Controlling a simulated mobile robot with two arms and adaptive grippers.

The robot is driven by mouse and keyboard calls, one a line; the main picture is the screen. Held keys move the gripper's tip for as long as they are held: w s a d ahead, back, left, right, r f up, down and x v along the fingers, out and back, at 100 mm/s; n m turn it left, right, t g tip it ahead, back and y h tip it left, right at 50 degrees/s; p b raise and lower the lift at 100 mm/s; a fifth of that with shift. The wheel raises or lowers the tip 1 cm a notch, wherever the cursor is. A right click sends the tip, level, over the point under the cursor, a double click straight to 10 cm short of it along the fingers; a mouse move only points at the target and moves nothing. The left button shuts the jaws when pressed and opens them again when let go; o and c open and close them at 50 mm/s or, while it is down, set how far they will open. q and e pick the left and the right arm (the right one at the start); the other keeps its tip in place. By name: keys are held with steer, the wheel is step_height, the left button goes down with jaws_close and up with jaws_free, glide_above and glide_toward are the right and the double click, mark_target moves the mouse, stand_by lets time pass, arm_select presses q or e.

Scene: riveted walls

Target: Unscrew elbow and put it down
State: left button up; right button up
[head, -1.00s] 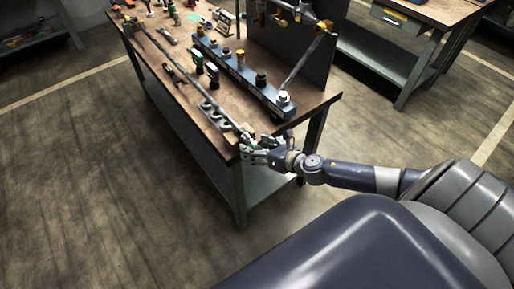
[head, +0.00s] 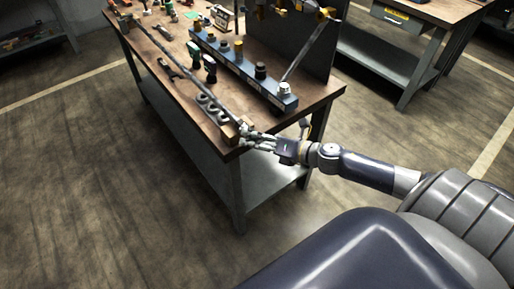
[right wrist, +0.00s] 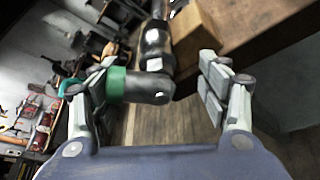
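The elbow (right wrist: 145,88) is a dark grey, glossy bend with a green band at its left part. It sits at the near end of a metal pipe (right wrist: 156,42) by the table edge, and the pipe (head: 190,73) runs lengthwise along the bench in the head view. My right gripper (head: 254,138) is at this pipe end. In the right wrist view my right gripper (right wrist: 158,85) is open, with the elbow between its spread fingers. The left finger overlaps the green band; I cannot tell if it touches. The right finger is clear of the elbow. My left gripper is out of view.
A wooden block (head: 229,134) supports the pipe at the corner of the workbench (head: 308,107). A blue rail (head: 245,69) with several fittings stands beside the pipe, and a dark panel (head: 300,45) rises behind it. The floor (head: 90,180) left of the bench is clear.

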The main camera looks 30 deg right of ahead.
steer(key=shift+d+f+m+t+y+b, duration=0.15)
steer(key=shift+f+m+y+b, duration=0.15)
steer(key=shift+m+b, duration=0.25)
steer(key=shift+a+f+m+t+y+b, duration=0.15)
steer(key=shift+f+m+y+b, duration=0.15)
steer(key=shift+m+b, duration=0.25)
steer(key=shift+d+r, duration=0.1)
steer(key=shift+r, duration=0.4)
steer(key=shift+r+p, duration=0.25)
steer(key=shift+p, duration=0.25)
steer(key=shift+w+f+b, duration=0.1)
steer(key=shift+w+b, duration=0.3)
steer(key=shift+w, duration=1.4)
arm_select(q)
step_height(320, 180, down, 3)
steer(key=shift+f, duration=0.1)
arm_select(e)
steer(key=shift+a, duration=0.2)
steer(key=shift+c, duration=0.5)
steer(key=shift+s, duration=0.25)
steer(key=c, duration=0.9)
steer(key=shift+c, duration=0.2)
